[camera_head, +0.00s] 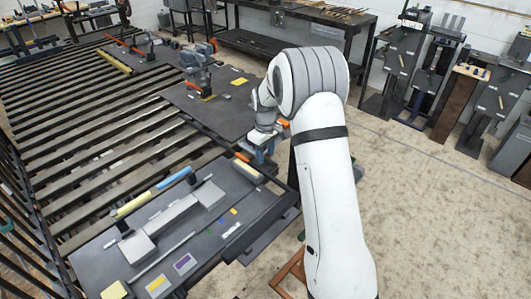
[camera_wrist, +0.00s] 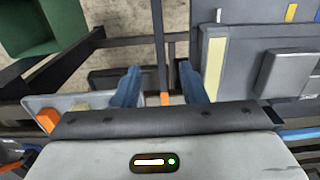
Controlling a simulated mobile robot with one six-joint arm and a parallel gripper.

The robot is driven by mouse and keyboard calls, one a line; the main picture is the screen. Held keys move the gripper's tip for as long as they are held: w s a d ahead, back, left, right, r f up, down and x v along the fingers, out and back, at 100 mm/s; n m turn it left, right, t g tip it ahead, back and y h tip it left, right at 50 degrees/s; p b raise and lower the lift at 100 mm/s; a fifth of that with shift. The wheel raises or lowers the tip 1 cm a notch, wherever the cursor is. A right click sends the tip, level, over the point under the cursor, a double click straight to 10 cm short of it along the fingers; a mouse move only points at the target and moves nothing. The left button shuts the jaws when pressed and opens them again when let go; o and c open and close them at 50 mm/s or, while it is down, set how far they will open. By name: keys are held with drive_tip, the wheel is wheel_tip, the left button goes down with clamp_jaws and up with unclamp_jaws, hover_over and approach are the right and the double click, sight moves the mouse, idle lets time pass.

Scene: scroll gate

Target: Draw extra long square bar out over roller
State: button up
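My gripper (camera_head: 262,152) is over the near end of the dark bench, close to the gap between two worktops. In the wrist view my gripper (camera_wrist: 161,92) shows two blue fingers spread wide apart. A narrow dark bar (camera_wrist: 158,45) runs upright in the picture into the space between them, with an orange piece at its lower end. It looks clear of both fingers. I cannot tell for sure that it is the square bar. In the head view my arm and gripper hide this spot. I cannot make out a roller.
A slatted rack (camera_head: 75,110) fills the left side. The near worktop (camera_head: 215,228) carries a grey block-ended fixture, coloured strips and small pads. A dark green box (camera_wrist: 45,25) is at the wrist view's upper left. The floor (camera_head: 430,220) on the right is mostly open.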

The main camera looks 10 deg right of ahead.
sight(265, 172)
drive_tip(key=shift+f+p, duration=0.9)
drive_tip(key=shift+f, duration=3)
drive_tip(key=shift+c, duration=0.4)
clamp_jaws()
